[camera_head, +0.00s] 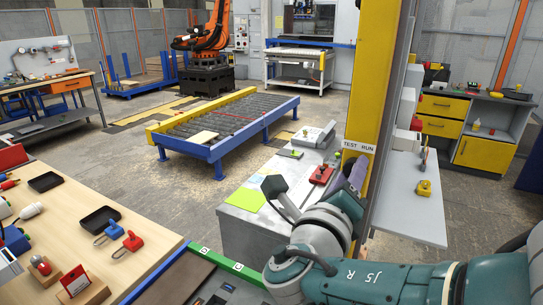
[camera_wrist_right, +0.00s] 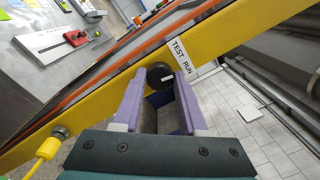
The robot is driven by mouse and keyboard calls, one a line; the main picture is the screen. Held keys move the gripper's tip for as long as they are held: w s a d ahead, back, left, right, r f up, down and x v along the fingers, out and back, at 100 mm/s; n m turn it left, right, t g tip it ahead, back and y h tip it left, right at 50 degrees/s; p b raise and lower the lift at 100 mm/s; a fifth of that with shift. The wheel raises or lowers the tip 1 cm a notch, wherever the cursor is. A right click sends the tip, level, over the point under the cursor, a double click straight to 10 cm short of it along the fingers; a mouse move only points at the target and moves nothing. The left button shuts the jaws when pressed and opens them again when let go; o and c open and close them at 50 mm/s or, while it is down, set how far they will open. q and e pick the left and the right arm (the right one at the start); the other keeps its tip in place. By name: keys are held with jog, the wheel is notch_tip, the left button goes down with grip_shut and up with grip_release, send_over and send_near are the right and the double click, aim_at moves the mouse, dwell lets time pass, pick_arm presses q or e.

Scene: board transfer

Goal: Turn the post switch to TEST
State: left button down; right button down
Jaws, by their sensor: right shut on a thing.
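The yellow post (camera_head: 378,70) stands right of centre in the head view. It carries a white label reading TEST RUN (camera_head: 359,146). In the right wrist view the label (camera_wrist_right: 184,55) sits on the yellow post (camera_wrist_right: 225,32), beside a round black switch knob (camera_wrist_right: 157,72). A short white mark on the knob points to the right of the picture, on the RUN side. My right gripper (camera_wrist_right: 158,84) is shut on the knob, one purple fingertip at each side. In the head view this gripper (camera_head: 354,176) is at the post below the label, and the knob is hidden. My left gripper is not in view.
A grey bench (camera_head: 249,197) with a red-handled tool (camera_head: 321,175) stands left of the post. A roller conveyor (camera_head: 225,122) lies behind it. A grey shelf (camera_head: 403,205) is right of the post. A wooden table (camera_head: 143,235) with trays and tools is at the left.

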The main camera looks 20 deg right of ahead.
jog(key=shift+n, duration=1)
jog(key=shift+c, duration=2.2)
grip_release()
jog(key=shift+s+a, duration=0.1)
jog(key=p+v, duration=0.2)
jog(key=v, duration=0.7)
jog(key=shift+s+a, duration=0.25)
